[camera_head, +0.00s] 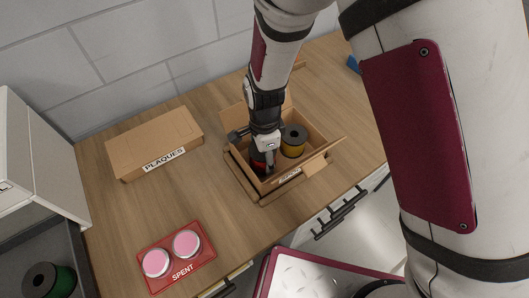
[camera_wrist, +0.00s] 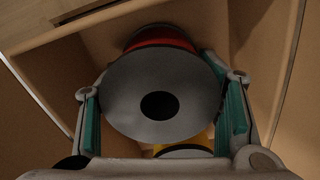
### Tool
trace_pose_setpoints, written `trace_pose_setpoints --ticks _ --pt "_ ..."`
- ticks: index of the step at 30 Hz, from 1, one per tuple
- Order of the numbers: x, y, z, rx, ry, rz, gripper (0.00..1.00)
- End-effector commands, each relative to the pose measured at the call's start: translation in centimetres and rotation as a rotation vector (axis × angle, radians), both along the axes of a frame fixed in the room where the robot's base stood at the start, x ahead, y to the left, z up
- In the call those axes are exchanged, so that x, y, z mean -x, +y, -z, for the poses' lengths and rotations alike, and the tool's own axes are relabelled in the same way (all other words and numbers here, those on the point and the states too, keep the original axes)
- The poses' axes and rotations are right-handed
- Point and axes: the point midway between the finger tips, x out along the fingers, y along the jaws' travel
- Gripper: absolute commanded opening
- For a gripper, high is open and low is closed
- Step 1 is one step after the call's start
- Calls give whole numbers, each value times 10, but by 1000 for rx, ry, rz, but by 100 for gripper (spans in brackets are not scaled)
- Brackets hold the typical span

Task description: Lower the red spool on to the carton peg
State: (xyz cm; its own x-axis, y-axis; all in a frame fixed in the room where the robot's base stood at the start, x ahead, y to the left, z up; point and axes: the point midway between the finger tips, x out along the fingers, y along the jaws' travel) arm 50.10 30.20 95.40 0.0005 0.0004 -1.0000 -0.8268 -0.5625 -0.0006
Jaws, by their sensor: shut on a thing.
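The open carton (camera_head: 244,184) stands on the wooden counter with its flaps spread. My gripper (camera_head: 264,160) reaches down into its left part, shut on the red spool (camera_head: 258,167). In the wrist view the red spool (camera_wrist: 150,85) shows its grey flange and dark centre hole, with a finger on each side and red winding at the upper edge. A yellow spool (camera_head: 293,143) stands upright in the carton, just right of my gripper; part of it shows in the wrist view (camera_wrist: 185,149). The peg under the red spool is hidden, and I cannot tell whether it is in the hole.
A closed box marked PLAQUES (camera_head: 153,143) lies to the left. A red tray marked SPENT (camera_head: 183,271) holds two pink-topped discs at the counter's front. A green spool (camera_head: 50,281) is at lower left. The carton walls are close around my gripper.

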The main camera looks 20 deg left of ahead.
Motion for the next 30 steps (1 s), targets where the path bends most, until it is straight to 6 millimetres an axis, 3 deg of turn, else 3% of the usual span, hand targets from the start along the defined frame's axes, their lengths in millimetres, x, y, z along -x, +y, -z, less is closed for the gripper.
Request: trace_pose_setpoints --ticks 21,22,24,30 --pt "0 0 11 0 0 0 27" --pt "0 0 11 0 0 0 64" --pt "0 0 11 0 0 0 79" --pt "0 0 11 0 0 0 83"
